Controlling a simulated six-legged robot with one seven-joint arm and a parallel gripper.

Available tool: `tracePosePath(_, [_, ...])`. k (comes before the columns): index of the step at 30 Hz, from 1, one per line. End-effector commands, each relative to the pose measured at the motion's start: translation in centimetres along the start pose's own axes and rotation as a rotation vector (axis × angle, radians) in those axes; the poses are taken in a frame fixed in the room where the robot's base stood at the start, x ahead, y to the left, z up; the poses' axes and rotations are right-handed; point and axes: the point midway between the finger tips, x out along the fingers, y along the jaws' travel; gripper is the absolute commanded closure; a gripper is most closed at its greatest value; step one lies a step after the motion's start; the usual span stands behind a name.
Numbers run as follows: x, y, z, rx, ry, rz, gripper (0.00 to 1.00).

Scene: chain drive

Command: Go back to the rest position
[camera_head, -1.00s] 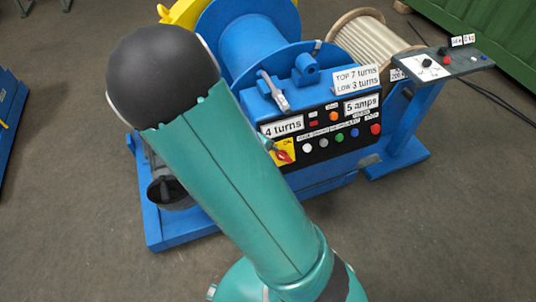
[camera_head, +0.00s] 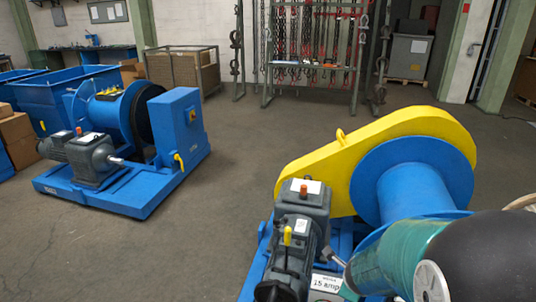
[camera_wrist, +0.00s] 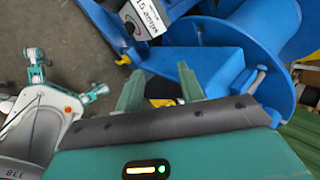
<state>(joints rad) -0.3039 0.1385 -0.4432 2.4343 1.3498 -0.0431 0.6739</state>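My gripper (camera_wrist: 160,88) shows in the wrist view with two green fingers apart and nothing between them. It is in front of a blue winch frame and drum (camera_wrist: 232,38); whether it touches them cannot be told. In the head view my arm's teal link and black rounded joint fill the lower right, and the gripper is not visible there. The near winch has a yellow chain guard (camera_head: 375,155), a blue drum (camera_head: 415,190) and a grey gearbox (camera_head: 302,207). My arm hides part of this winch.
A second blue winch (camera_head: 120,150) stands at the left. Blue bins (camera_head: 95,88), a crate (camera_head: 180,68) and a chain rack (camera_head: 315,50) are behind. Bare concrete floor (camera_head: 225,200) lies between the two winches. A label reading 15 amps (camera_head: 325,284) is on the near winch.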

Motion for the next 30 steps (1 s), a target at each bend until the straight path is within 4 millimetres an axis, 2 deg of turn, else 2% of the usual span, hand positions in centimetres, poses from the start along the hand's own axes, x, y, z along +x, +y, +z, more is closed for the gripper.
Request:
tracePosePath(1, [-1.9, -0.6, 1.9, -0.100, -0.087, -0.006, 0.62])
tracePosePath(3, [-4.4, -0.8, 4.2, -0.268, -0.197, -0.011, 0.62])
tracePosePath(6, [-8.4, -0.7, 6.8, -0.519, -0.327, -0.034, 0.62])
tracePosePath(11, [-14.9, 0.7, 8.5, -0.950, -0.456, -0.081, 0.62])
tracePosePath(16, [-20.8, 2.8, 7.3, -1.421, -0.471, -0.115, 0.62])
tracePosePath(21, [-25.2, 4.4, 3.9, -1.844, -0.361, -0.088, 0.62])
tracePosePath(25, [-27.0, 4.9, 1.6, -2.037, -0.267, -0.036, 0.62])
tracePosePath(30, [-27.7, 5.1, 0.5, -2.110, -0.224, -0.005, 0.62])
